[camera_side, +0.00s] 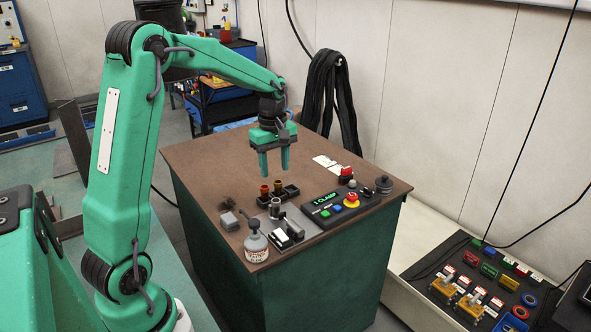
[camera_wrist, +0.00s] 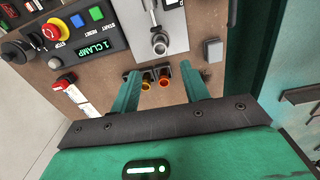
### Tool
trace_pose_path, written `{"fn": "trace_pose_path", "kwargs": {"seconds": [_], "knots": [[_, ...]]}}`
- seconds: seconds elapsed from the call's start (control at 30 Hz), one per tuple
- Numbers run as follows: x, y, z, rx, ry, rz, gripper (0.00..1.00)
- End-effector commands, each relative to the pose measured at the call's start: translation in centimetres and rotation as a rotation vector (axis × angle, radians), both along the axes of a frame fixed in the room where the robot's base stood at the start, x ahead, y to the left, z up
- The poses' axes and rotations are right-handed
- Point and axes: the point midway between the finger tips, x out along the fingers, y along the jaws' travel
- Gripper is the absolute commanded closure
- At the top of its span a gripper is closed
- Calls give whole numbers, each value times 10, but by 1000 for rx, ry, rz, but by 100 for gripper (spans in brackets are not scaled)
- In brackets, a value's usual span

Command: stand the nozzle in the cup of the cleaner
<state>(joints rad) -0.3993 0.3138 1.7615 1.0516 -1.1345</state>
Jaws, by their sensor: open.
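Two small amber and copper-coloured nozzle-like pieces stand upright side by side in a black holder (camera_side: 291,190). In the side view they are a left piece (camera_side: 264,190) and a right piece (camera_side: 278,186). In the wrist view they show as an amber piece (camera_wrist: 146,82) and a redder one (camera_wrist: 164,80). Which is the task's nozzle I cannot tell. The cleaner has a grey plate (camera_wrist: 171,24) with a metal cup (camera_side: 275,207), which also shows in the wrist view (camera_wrist: 158,45). My gripper (camera_side: 275,173) is open and empty, above the holder, fingers pointing down (camera_wrist: 160,72).
A control box (camera_side: 334,207) with buttons and a "1 CLAMP" display stands right of the cleaner. A labelled bottle (camera_side: 256,246) stands at the table's front corner, near a small grey block (camera_side: 229,221). The back-left tabletop (camera_side: 205,160) is clear.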

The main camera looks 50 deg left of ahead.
Motion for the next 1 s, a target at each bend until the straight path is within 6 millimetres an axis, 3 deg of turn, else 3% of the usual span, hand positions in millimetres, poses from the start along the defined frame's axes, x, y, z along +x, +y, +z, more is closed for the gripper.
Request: {"fn": "trace_pose_path", "kwargs": {"seconds": [0.27, 0.6, 1.0], "knots": [[-19, -35, 34, 35, -66, -220, 54], [-66, -92, 75, 112, -171, -626, 54], [-132, -144, 94, 237, -286, -1094, 54]]}}
